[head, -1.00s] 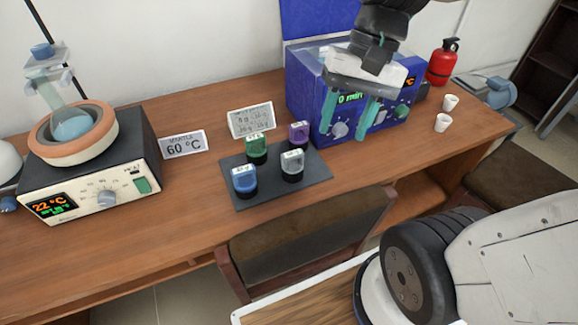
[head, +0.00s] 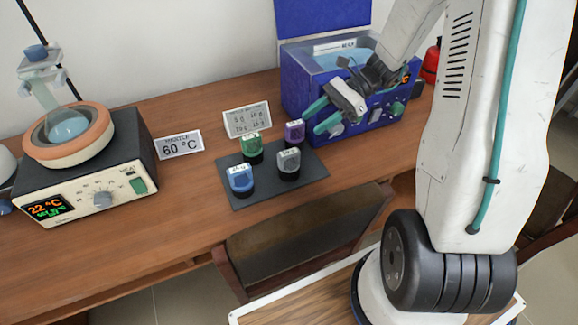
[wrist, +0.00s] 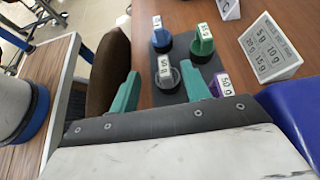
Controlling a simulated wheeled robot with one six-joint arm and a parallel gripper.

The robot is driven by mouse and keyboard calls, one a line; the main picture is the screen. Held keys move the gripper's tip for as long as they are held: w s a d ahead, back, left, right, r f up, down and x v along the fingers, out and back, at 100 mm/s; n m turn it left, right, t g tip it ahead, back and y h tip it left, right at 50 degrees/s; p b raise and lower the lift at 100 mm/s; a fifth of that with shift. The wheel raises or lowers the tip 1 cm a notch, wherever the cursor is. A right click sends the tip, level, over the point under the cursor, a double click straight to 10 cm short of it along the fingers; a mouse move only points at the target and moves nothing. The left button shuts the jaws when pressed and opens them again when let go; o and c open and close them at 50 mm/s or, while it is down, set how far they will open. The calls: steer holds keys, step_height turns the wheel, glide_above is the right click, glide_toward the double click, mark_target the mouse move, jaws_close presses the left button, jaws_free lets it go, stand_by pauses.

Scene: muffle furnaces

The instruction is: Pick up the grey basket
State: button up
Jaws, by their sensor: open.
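The grey basket (head: 289,161) is a small round piece with a dark base and a grey handle-like top bearing a white label. It stands upright on the dark mat (head: 236,200), at the mat's right front in the head view. In the wrist view the grey basket (wrist: 168,80) shows between the finger tips, beyond them. My gripper (head: 321,116) is open and empty, above and behind the mat, in front of the blue bath. Its two green fingers (wrist: 160,70) are spread wide in the wrist view and appear apart from the basket.
Blue (head: 240,179), green (head: 251,148) and purple (head: 294,132) pieces share the mat. A label card (head: 247,121) stands behind it. The blue water bath (head: 300,85) is at right, the heating mantle (head: 85,160) at left. A chair (head: 300,240) stands in front.

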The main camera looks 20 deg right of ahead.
glide_toward(291, 151)
steer(key=x, duration=0.9)
steer(key=shift+s+a, duration=0.1)
jaws_close()
